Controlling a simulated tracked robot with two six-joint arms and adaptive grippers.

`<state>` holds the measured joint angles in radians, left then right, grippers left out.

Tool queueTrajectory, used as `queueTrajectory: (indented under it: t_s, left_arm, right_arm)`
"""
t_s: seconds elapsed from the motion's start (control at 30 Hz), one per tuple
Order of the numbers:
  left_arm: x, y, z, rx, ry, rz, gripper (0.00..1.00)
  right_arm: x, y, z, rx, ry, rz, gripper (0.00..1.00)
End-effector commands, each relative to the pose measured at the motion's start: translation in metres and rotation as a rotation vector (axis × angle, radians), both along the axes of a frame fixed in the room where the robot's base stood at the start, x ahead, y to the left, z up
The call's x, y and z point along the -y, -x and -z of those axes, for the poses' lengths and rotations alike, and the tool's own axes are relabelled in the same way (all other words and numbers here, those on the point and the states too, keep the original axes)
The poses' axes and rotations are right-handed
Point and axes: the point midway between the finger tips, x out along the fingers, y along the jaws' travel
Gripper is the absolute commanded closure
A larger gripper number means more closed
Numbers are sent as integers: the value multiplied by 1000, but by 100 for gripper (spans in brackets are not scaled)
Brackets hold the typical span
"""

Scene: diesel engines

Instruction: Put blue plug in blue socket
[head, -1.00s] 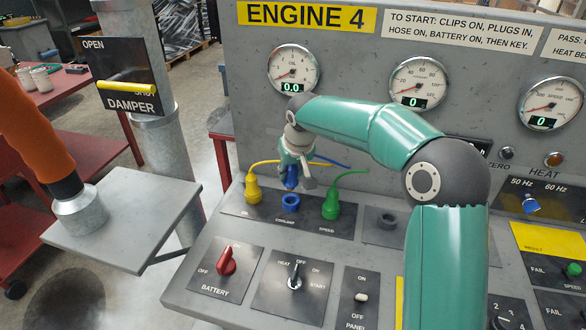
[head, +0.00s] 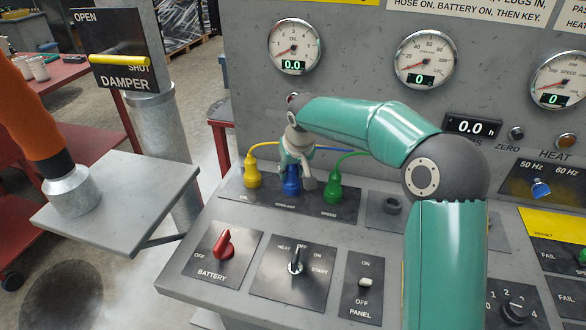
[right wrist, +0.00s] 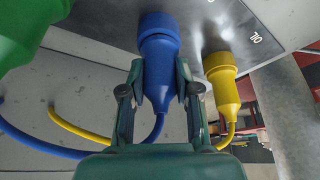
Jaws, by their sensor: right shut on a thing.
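The blue plug (head: 291,179) is upright in the head view, between a yellow plug (head: 252,174) and a green plug (head: 333,188). My right gripper (head: 293,170) is around the blue plug from above. In the right wrist view the fingers of my right gripper (right wrist: 155,92) are shut on the blue plug (right wrist: 158,62), one on each side. The blue plug's wide end meets the blue socket (right wrist: 157,24) at the panel, with no clear gap. The socket is mostly hidden by the plug in the head view. My left gripper is not in view.
A grey shelf plate (head: 120,205) and the damper lever (head: 120,60) are at the left. The battery switch (head: 225,243) and key switch (head: 295,262) are in front. Gauges line the upright panel.

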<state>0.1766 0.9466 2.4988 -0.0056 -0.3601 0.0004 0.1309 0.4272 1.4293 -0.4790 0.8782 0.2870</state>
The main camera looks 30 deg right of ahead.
Motion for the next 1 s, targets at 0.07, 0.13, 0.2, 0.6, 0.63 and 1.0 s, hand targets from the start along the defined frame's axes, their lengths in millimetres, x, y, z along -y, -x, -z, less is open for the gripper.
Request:
queueTrajectory:
  t_s: [0.07, 0.13, 0.2, 0.6, 0.63, 1.0]
  left_arm:
    - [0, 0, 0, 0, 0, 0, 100]
    - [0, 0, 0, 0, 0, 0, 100]
    - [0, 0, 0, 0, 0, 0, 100]
    - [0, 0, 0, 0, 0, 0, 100]
    - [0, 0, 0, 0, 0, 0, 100]
    - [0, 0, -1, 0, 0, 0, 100]
  right_arm:
    - [0, 0, 0, 0, 0, 0, 100]
    - [0, 0, 0, 0, 0, 0, 100]
    - [0, 0, 0, 0, 0, 0, 100]
    - [1, 0, 0, 0, 0, 1, 39]
    - [1, 1, 0, 0, 1, 1, 39]
    - [-3, 12, -33, 5, 1, 0, 39]
